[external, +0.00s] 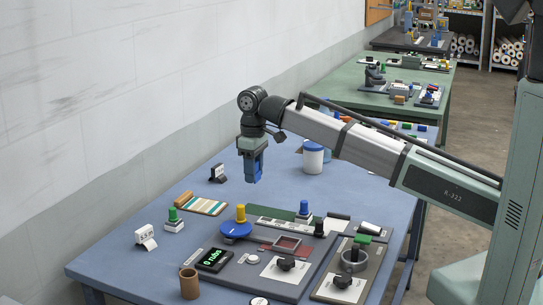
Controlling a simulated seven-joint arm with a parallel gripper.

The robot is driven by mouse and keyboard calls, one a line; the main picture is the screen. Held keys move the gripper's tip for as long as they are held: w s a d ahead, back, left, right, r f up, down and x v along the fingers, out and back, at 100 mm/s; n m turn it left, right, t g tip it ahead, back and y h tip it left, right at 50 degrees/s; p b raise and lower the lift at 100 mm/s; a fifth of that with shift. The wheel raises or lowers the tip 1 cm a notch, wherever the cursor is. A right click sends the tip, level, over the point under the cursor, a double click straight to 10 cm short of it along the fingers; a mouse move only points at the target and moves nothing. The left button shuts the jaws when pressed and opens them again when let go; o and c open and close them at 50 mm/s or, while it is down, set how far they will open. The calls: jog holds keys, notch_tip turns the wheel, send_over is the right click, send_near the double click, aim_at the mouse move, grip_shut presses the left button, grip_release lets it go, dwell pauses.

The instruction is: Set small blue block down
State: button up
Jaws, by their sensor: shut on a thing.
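My gripper (255,178) hangs pointing down above the middle-left of the blue-grey table (350,190), clear of its surface. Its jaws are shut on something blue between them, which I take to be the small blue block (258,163). At this size the block's outline is hard to tell from the blue fingers. The space straight under the gripper, behind the control panel, looks bare.
A dark panel (220,285) carries a blue disc with a yellow knob (237,229), a screen (214,260) and black knobs. A brown cup (189,283), striped sample card (203,204), green-topped button (173,219), small stand (218,173) and white tub (313,158) stand around.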

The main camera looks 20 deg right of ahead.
aim_at(255, 212)
jog(key=shift+f, duration=4.8)
jog(key=shift+f, duration=0.1)
jog(key=o, duration=1)
notch_tip(255, 212, up, 12)
jog(key=shift+r, duration=0.15)
